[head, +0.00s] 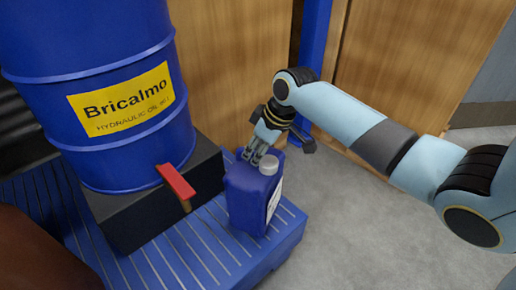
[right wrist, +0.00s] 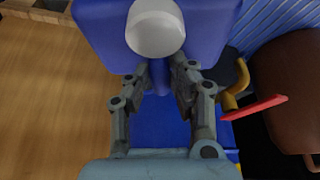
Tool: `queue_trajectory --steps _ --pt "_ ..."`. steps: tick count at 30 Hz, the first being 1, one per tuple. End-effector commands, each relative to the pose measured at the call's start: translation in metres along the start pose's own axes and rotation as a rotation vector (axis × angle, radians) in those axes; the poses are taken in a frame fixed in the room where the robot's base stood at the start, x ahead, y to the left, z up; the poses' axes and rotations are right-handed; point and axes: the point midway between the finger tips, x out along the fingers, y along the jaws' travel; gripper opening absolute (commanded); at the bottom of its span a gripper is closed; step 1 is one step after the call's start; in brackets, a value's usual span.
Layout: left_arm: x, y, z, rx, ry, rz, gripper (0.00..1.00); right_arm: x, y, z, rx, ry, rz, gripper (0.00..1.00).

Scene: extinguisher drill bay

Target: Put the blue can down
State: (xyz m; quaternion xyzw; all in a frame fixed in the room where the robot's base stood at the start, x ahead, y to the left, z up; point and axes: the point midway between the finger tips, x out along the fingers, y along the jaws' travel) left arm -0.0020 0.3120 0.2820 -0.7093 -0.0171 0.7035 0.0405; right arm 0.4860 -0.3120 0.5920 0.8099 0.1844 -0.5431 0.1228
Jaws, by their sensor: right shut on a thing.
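The blue can (head: 250,200) has a pale grey cap and a white label on its right side. It is upright at the front right corner of the blue slatted pallet (head: 205,255); I cannot tell if its base touches the slats. My right gripper (head: 258,157) comes from above and is shut on the can's top, beside the cap. In the right wrist view, the fingers (right wrist: 165,80) close on the can's handle part, and the can (right wrist: 105,35) with its cap (right wrist: 155,28) fills the top. My left gripper is not in view.
A large blue drum (head: 85,60) with a yellow label stands on a black block (head: 130,220) left of the can. A red-handled tap (head: 176,182) juts towards the can. Wooden panels (head: 235,60) and a blue post (head: 314,40) stand behind. Grey floor (head: 350,230) is clear at right.

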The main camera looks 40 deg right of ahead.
Motion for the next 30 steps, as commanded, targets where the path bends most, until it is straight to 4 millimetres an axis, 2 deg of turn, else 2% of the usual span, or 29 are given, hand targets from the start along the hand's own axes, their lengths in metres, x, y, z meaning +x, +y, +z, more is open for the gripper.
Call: queue_trajectory --steps 1,5,9,15,16,21,30 --pt "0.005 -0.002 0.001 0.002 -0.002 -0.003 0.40 0.009 0.000 0.002 -0.001 0.003 0.000 0.00" --pt "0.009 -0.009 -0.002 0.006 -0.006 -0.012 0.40 0.021 0.000 0.007 -0.001 0.004 0.001 0.00" --pt "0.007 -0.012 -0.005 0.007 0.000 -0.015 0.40 0.021 0.000 0.006 -0.001 0.006 0.002 0.00" --pt "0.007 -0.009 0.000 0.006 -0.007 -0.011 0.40 0.022 0.000 0.007 -0.001 0.006 0.002 0.00" --pt "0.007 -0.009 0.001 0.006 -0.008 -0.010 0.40 0.024 -0.001 0.010 0.001 -0.001 -0.001 0.24" --pt "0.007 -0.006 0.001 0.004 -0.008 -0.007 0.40 0.024 -0.001 0.011 0.001 -0.002 -0.001 0.44" --pt "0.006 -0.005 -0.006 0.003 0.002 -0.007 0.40 0.021 0.000 0.010 0.000 -0.001 0.000 0.44"
